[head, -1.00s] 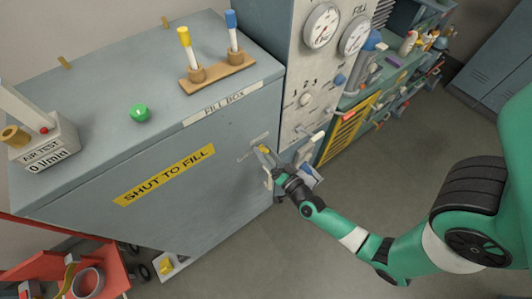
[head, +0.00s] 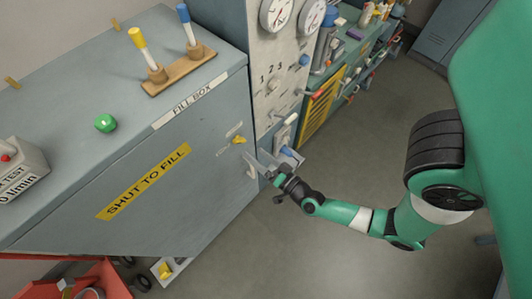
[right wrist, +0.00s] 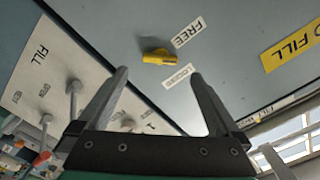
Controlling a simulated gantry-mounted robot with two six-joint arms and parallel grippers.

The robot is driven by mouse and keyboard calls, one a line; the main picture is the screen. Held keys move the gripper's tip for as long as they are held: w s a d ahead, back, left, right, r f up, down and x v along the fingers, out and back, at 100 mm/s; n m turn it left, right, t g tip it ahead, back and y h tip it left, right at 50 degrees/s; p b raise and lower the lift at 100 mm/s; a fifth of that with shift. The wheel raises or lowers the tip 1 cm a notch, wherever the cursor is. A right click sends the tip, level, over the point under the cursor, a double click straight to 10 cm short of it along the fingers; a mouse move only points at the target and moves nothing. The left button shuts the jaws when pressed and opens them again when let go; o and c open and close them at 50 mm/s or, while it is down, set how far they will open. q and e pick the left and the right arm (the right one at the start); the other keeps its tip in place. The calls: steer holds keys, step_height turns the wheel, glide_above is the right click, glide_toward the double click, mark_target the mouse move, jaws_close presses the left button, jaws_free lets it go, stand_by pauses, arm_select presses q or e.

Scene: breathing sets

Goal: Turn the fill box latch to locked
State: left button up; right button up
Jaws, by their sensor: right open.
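The fill box (head: 85,200) is a large blue-grey cabinet with a "FILL BOX" label on its top edge. Its small yellow latch (head: 239,140) sits at the right end of the front face. In the right wrist view the latch (right wrist: 158,57) lies beside two white labels, FREE (right wrist: 188,32) and LOCKED (right wrist: 177,77). Its end points between them, and I cannot tell an exact setting. My right gripper (head: 257,163) is open and empty, just off the box front, below and right of the latch. Its fingers are apart from the latch. My left gripper is not in view.
A gauge panel (head: 272,75) with knobs stands right of the box, and a cluttered workbench (head: 350,60) beyond it. A green button (head: 105,123) and a wooden rack (head: 180,72) are on the box top. A red cart (head: 110,275) is below left. The floor at right is clear.

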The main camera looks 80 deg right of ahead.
steer(key=p+v, duration=0.1)
steer(key=v, duration=0.4)
steer(key=shift+d, duration=0.1)
steer(key=shift+w, duration=0.1)
stand_by(0.3)
